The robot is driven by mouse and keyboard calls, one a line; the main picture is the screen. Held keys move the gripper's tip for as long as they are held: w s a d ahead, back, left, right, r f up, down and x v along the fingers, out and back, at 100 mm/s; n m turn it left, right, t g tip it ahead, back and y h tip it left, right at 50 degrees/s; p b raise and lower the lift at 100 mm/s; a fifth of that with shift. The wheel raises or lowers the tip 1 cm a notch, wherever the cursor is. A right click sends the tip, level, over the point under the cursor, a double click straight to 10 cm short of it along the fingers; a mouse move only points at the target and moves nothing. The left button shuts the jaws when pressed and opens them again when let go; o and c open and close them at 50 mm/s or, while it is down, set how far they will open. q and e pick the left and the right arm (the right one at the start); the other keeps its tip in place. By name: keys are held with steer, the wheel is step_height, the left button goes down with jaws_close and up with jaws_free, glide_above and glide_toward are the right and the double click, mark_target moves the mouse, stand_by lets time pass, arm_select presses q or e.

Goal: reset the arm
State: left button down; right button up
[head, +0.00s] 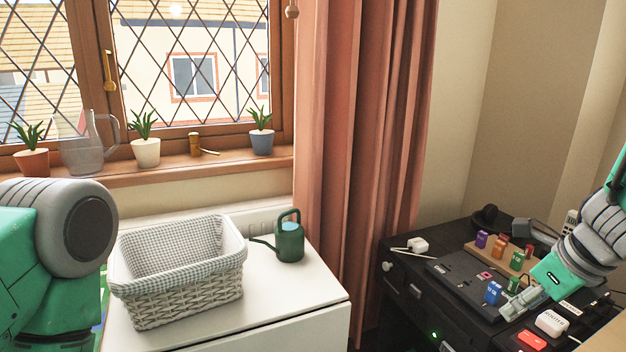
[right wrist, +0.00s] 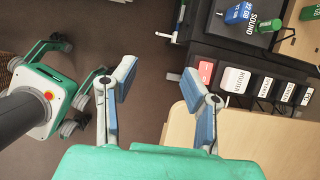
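My right gripper (head: 522,300) is at the right of the head view, over the front part of the black desk unit. In the right wrist view its two blue-grey fingers (right wrist: 160,85) are spread wide with nothing between them. Brown floor and the edge of a light wooden top (right wrist: 180,120) show beyond the fingers. Of my left arm only a green and grey part shows at the left of the head view; its gripper is out of view.
The black unit (head: 415,310) carries several coloured labelled blocks, a white router block (head: 551,323) and a red block (head: 531,341). A lined wicker basket (head: 185,300) and a green watering can (head: 290,243) stand on the white top at left. Pots line the windowsill.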

steer(key=s+a+f+m+y+p, duration=0.1)
steer(key=s+a+f+m, duration=0.3)
steer(key=f+m, duration=0.4)
steer(key=s+a+f+m+y+p, duration=0.1)
steer(key=s+a+f+m+p, duration=0.2)
steer(key=f+m, duration=0.5)
arm_select(q)
step_height(320, 180, up, 6)
steer(key=p, duration=0.1)
steer(key=shift+s+p, duration=0.35)
steer(key=shift+s, duration=0.05)
arm_select(e)
steer(key=s+d+f+m+g+h, duration=0.1)
steer(key=s+f+m, duration=0.3)
steer(key=s+m, duration=0.5)
steer(key=s+f+m+g+h, duration=0.2)
steer(key=s+f+m, duration=0.2)
steer(key=s+m, duration=0.6)
steer(key=m, duration=0.5)
steer(key=shift+s+d+f+g+h, duration=0.2)
steer(key=shift+s+d+g+h, duration=0.1)
steer(key=shift+d+h, duration=0.1)
arm_select(q)
steer(key=shift+d+r, duration=0.1)
steer(key=shift+d, duration=0.2)
arm_select(e)
steer(key=shift+d, duration=0.2)
